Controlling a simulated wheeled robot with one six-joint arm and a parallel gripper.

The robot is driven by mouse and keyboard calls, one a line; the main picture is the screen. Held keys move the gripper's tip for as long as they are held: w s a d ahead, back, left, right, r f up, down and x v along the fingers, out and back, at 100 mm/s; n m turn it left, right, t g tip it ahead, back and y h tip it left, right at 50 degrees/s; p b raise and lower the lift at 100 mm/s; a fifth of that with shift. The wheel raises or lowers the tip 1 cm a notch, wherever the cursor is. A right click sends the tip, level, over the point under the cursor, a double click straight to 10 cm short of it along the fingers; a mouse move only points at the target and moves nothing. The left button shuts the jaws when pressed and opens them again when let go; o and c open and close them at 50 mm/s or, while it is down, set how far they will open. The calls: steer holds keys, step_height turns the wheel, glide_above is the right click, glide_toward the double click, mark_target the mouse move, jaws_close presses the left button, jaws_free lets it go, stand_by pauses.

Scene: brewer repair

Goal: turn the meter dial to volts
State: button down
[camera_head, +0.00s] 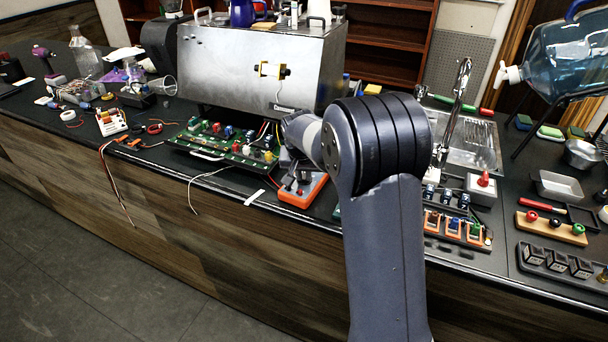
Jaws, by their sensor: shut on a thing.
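The orange-edged meter (302,196) lies on the dark counter, in front of the steel brewer. My arm reaches over it from the front, and my gripper (293,180) is low over the meter's face. The gripper is small and mostly hidden by my wrist and the dim light. It is shut on the meter's dial, as far as its place shows. The dial itself and its markings are hidden, so its setting cannot be read.
The steel brewer (250,65) stands behind. A green circuit board (215,155) with several coloured parts lies left of the meter. A sink (478,140) and racks of small parts (458,228) are to the right. A water jug (568,55) stands at the far right.

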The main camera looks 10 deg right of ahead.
steer(key=shift+a+m+h+b, duration=0.15)
steer(key=shift+m+h+b, duration=0.25)
steer(key=shift+m, duration=0.4)
steer(key=c, duration=1.4)
jaws_free()
steer(key=shift+c, duration=0.2)
steer(key=v, duration=1)
steer(key=shift+r+b, duration=0.4)
steer(key=shift+b, duration=0.05)
steer(key=shift+f, duration=0.1)
